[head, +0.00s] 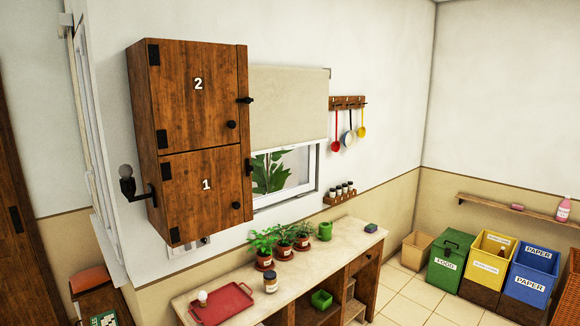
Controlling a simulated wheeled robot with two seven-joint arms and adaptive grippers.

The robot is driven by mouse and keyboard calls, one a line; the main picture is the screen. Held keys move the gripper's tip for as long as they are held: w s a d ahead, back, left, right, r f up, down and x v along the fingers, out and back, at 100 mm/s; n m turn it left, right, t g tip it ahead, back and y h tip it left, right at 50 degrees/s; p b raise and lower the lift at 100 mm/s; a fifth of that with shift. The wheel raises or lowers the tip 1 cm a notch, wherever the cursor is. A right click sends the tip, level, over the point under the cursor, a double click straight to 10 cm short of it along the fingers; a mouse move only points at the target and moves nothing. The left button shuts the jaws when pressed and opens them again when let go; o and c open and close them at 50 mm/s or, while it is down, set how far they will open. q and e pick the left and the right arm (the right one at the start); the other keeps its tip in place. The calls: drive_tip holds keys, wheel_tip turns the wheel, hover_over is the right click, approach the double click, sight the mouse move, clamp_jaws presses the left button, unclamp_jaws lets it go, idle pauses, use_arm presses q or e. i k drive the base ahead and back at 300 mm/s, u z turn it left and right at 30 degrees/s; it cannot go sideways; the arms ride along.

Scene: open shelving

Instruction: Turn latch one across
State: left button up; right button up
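A wooden wall cabinet (190,140) hangs at the left, with an upper door marked 2 (197,100) and a lower door marked 1 (203,190). Both doors look shut. Beside door 1, on the cabinet's right edge, the dark latch one (249,168) stands upright. Beside door 2, the other dark latch (245,100) lies level, across the edge. Each door has a round dark knob, the lower one (236,205) and the upper one (231,125). Neither of my grippers is in view.
A counter (330,246) below holds a red tray (222,304), a jar (270,281) and potted plants (284,245). A wall lamp (128,185) sticks out left of the cabinet. Bins (450,262) stand at the right. Air before the doors is clear.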

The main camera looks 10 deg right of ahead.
sight(249, 169)
drive_tip(key=u, duration=0.05)
drive_tip(key=i, duration=0.9)
drive_tip(key=u, duration=0.4)
